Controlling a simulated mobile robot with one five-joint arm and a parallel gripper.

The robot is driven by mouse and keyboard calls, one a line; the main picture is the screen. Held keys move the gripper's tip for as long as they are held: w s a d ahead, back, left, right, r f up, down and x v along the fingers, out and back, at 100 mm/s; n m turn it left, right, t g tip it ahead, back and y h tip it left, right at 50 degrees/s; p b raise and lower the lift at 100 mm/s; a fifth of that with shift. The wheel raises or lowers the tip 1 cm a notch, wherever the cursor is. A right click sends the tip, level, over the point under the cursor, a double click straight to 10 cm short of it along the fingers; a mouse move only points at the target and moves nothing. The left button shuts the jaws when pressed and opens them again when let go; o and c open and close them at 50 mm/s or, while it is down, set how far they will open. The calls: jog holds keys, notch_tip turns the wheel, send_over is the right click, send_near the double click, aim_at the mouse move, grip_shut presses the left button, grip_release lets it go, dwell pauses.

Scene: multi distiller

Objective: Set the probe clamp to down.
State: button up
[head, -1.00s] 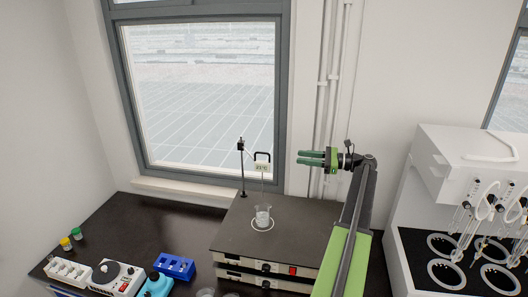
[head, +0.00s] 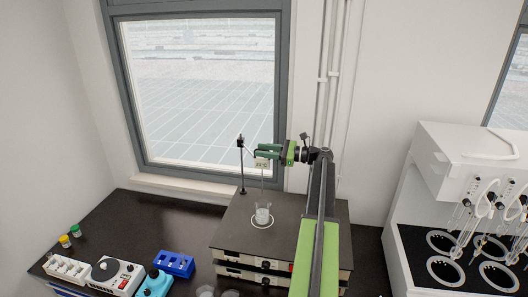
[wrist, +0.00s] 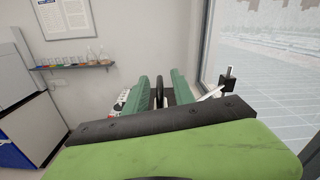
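The probe clamp's readout box (head: 262,164) hangs beside the thin black stand (head: 242,175) in the head view, with a thin probe below it reaching into the beaker (head: 263,213). Its black handle is largely covered by my gripper (head: 263,151), which is level with it from the right. In the wrist view the black handle (wrist: 158,93) stands between the two green fingers of my gripper (wrist: 160,87). The fingers look apart, with gaps either side of the handle. The stand's top block (wrist: 228,80) is to the right there.
The beaker sits on a dark hotplate (head: 290,222) on the black bench. A blue rack (head: 174,264) and small devices stand at the left. A white distiller unit (head: 465,150) stands at the right. The window is close behind the stand.

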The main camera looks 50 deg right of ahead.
jog(key=shift+c, duration=0.3)
grip_shut()
dwell(1.1)
